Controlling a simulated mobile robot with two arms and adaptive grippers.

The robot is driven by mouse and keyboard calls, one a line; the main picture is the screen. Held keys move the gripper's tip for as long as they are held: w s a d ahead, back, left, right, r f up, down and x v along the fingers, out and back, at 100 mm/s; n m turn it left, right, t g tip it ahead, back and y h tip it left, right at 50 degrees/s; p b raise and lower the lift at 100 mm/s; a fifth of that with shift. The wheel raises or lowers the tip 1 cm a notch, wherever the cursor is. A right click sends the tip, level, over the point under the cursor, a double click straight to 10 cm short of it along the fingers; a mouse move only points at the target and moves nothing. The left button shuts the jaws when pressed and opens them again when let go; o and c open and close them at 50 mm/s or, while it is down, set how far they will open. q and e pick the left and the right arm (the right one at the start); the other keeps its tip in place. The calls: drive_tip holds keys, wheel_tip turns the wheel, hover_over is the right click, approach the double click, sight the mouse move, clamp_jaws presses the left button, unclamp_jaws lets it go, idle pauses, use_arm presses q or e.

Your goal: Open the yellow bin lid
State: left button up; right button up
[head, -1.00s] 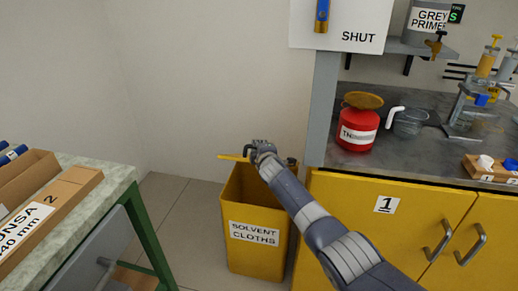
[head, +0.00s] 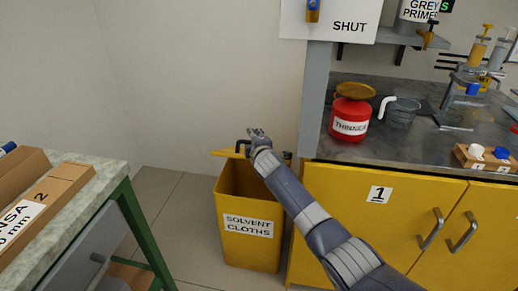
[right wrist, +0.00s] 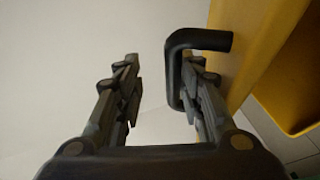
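The yellow bin (head: 251,256), labelled SOLVENT CLOTHS, stands on the floor with its mouth uncovered. Its yellow lid (head: 228,153) stands raised at the back of the mouth, seen nearly edge-on. The lid's black handle (head: 240,147) is beside my right gripper (head: 258,133). In the right wrist view the right gripper (right wrist: 163,88) is open, its fingers well apart. The handle (right wrist: 198,39) reaches out from the lid (right wrist: 250,45), and its bar lies between the fingers, close to the right-hand one. I cannot tell if they touch. My left gripper is not in view.
A yellow cabinet (head: 335,215) with a grey worktop stands right of the bin, with a red thinner can (head: 349,122) on top. A green-legged bench (head: 118,196) stands at left. Bare floor (head: 177,205) lies between bench and bin.

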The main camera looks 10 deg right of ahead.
drive_tip(key=v, duration=0.9)
drive_tip(key=shift+s+r, duration=0.25)
drive_tip(key=shift+s, duration=0.1)
